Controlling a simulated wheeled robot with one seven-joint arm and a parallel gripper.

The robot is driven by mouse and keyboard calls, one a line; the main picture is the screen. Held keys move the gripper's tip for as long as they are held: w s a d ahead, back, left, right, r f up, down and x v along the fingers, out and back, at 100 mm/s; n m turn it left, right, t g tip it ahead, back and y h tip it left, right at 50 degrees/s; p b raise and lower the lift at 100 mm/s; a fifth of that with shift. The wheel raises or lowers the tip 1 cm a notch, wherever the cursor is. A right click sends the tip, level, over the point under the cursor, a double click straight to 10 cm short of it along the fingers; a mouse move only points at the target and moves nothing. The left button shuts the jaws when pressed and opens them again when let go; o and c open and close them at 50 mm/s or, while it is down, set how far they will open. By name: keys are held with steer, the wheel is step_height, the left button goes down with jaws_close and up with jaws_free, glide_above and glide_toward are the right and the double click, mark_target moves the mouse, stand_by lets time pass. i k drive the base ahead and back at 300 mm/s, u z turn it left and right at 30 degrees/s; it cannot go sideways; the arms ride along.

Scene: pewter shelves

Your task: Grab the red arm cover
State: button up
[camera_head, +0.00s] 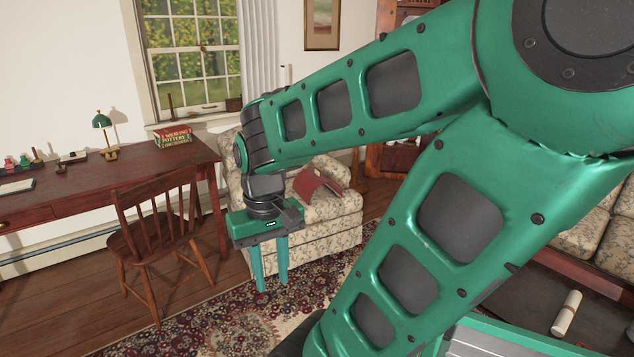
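The red arm cover (327,175) lies draped over an arm of the floral armchair (338,208), near the middle of the head view. My gripper (272,286) points down in front of the armchair, to the left of and lower in the picture than the cover. Its two teal fingers are apart with nothing between them. My green arm and wrist hide part of the armchair's back and seat.
A wooden chair (152,240) stands left of my gripper, before a desk (80,190) with a green lamp (102,120) and red books (173,137). A patterned rug (225,325) covers the floor below. A floral sofa (590,232) is at the right, behind my arm.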

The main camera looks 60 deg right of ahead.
mark_target(306, 181)
steer(key=z, duration=0.25)
steer(key=i, duration=1.2)
steer(key=z, duration=0.7)
steer(key=i, duration=1.15)
steer(key=z, duration=1.15)
steer(key=i, duration=0.85)
steer(key=z, duration=0.9)
steer(key=i, duration=0.3)
steer(key=z, duration=0.1)
